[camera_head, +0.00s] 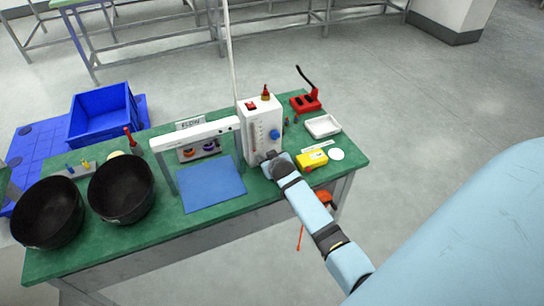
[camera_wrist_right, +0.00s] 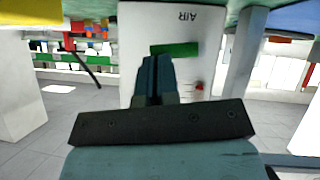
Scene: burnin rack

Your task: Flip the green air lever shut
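The white box (camera_head: 262,128) stands on the green bench, with a red switch on top and a blue knob and a flow tube on its front. In the right wrist view the white panel (camera_wrist_right: 210,65) carries an upside-down "AIR" label. The green lever (camera_wrist_right: 175,49) lies roughly horizontal across it under that label. My right gripper (camera_wrist_right: 154,62) has its fingers together with nothing seen between them, and its tips are at the lever's lower edge; I cannot tell whether they touch. In the head view my right gripper (camera_head: 268,160) is at the box's lower front and the lever is hidden. My left gripper is out of view.
Right of the box are a yellow block (camera_head: 312,161), a white tray (camera_head: 323,126) and a red device with a black handle (camera_head: 305,102). A white arch frame (camera_head: 195,133) over a blue mat (camera_head: 211,184) and black bowls (camera_head: 122,188) are to the left.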

